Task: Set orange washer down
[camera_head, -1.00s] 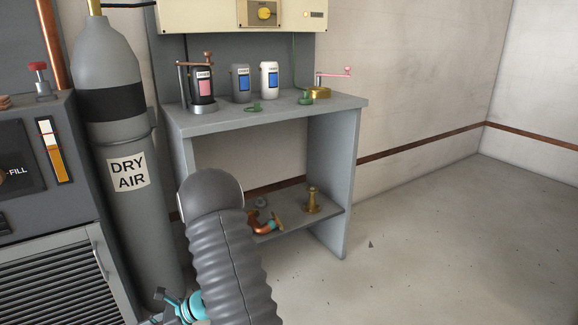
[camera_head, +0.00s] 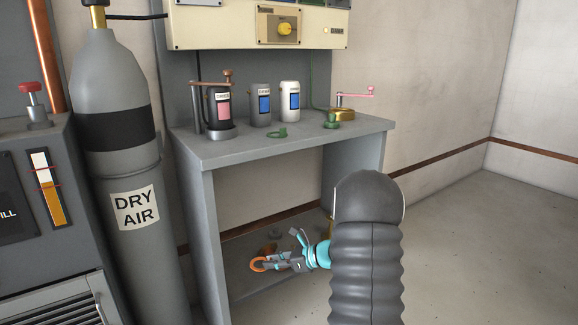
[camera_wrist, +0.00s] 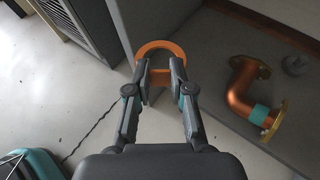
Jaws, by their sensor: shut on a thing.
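The orange washer (camera_wrist: 160,48) is a ring with a flat tab, held between the fingertips of my gripper (camera_wrist: 160,72) in the wrist view. In the head view the washer (camera_head: 258,265) shows at the tip of my gripper (camera_head: 272,263), in front of the bench's low shelf. The jaws are shut on the washer's tab. In the wrist view the ring overlaps the edge of the grey shelf (camera_wrist: 215,45); I cannot tell whether it touches it.
A copper elbow pipe (camera_wrist: 245,88) with brass flanges lies on the shelf, right of my gripper. A small grey part (camera_wrist: 295,64) lies beyond it. The bench top (camera_head: 235,150) holds several canisters. A DRY AIR cylinder (camera_head: 125,240) stands left.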

